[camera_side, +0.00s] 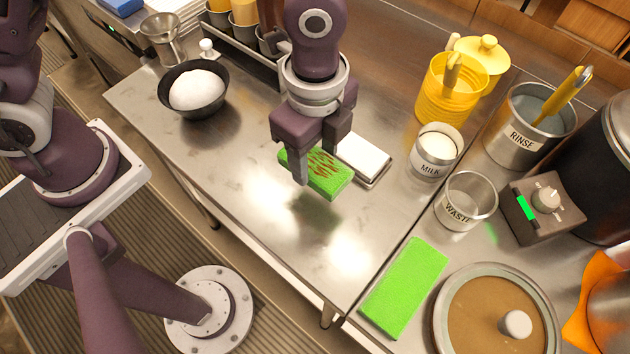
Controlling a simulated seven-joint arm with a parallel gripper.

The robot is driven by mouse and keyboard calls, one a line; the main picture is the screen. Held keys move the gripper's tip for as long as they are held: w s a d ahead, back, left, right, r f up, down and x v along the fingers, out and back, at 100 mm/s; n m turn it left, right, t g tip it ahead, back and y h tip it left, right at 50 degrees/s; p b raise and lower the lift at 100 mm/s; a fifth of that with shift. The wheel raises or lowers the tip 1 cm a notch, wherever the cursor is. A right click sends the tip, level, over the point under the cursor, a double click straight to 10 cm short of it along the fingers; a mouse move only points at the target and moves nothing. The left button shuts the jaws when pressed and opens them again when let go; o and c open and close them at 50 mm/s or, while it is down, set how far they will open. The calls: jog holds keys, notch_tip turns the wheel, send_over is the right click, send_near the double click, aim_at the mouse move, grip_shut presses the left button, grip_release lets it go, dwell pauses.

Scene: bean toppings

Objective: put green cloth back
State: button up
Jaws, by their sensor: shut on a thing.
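A green cloth (330,182), a folded block with red-brown marks on top, is between the fingers of my gripper (313,165). My gripper points down and is shut on it. The cloth seems to be a little above the metal counter, with a dark reflection or shadow below it. Its middle is partly hidden by the near finger. A second, plain bright green flat piece (404,287) lies at the counter's front right, apart from my gripper. A white cloth or pad (363,157) on a small tray lies just right of and behind my gripper.
A black bowl (194,90) with white contents stands left. To the right are a MILK cup (436,152), a WASTE cup (466,201), a RINSE pot (528,125), a yellow can (450,92) and a brown-topped round container (497,310). The counter's front middle is clear.

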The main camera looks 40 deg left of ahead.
aim_at(315, 181)
notch_tip(315, 181, down, 8)
jog(key=shift+r, duration=0.25)
jog(key=o, duration=1.3)
jog(key=shift+f, duration=0.1)
jog(key=shift+c, duration=0.2)
